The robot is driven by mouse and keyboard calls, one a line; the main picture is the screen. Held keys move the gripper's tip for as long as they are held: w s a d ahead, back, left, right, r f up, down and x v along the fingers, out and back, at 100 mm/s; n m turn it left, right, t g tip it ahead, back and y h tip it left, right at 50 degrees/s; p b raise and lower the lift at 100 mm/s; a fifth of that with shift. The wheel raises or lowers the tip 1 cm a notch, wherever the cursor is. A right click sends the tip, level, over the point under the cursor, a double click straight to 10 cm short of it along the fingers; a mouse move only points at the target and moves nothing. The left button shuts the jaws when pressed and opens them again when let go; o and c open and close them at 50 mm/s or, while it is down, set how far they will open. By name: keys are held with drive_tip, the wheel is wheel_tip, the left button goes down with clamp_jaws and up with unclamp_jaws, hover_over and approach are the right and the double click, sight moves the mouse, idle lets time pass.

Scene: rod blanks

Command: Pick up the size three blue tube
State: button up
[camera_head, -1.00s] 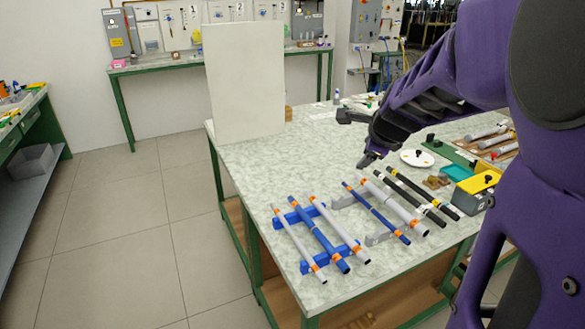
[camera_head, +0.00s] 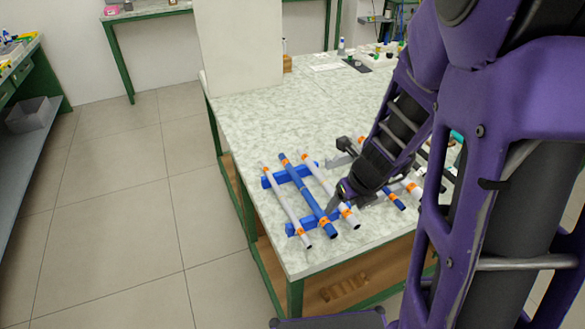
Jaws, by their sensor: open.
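A blue tube (camera_head: 311,203) with orange bands lies in the blue rack (camera_head: 272,180), between two pale grey tubes. A second, thinner blue tube (camera_head: 396,202) lies to the right, mostly hidden behind my gripper; only its near end shows. I cannot read a size mark on either. My gripper (camera_head: 338,176) is open and empty, just right of the blue rack. Its fingers spread, one toward the far side and one toward the near side, by the right grey tube (camera_head: 325,186). I cannot tell whether it touches a tube.
The left grey tube (camera_head: 283,199) lies beside the blue tube. A grey rack (camera_head: 338,162) stands behind my gripper. Other tubes at the right are largely hidden by my arm. A white upright panel (camera_head: 238,45) stands at the table's back left. The tabletop (camera_head: 270,125) behind the racks is clear.

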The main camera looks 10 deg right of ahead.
drive_tip(key=b, duration=0.4)
hover_over(325, 219)
drive_tip(key=s+d, duration=0.2)
drive_tip(key=s, duration=0.1)
drive_tip(key=f, duration=0.6)
drive_tip(key=shift+w+a+f, duration=0.15)
drive_tip(key=shift+w+f, duration=0.05)
drive_tip(key=shift+w, duration=0.05)
drive_tip(key=shift+a+b+x, duration=0.2)
drive_tip(key=shift+b+x, duration=0.45)
drive_tip(key=shift+x, duration=0.7)
drive_tip(key=shift+a+b+x, duration=0.25)
drive_tip(key=shift+b+x, duration=0.4)
drive_tip(key=shift+x, duration=0.7)
drive_tip(key=shift+w+r, duration=0.15)
drive_tip(key=shift+r, duration=0.05)
drive_tip(key=c, duration=1.1)
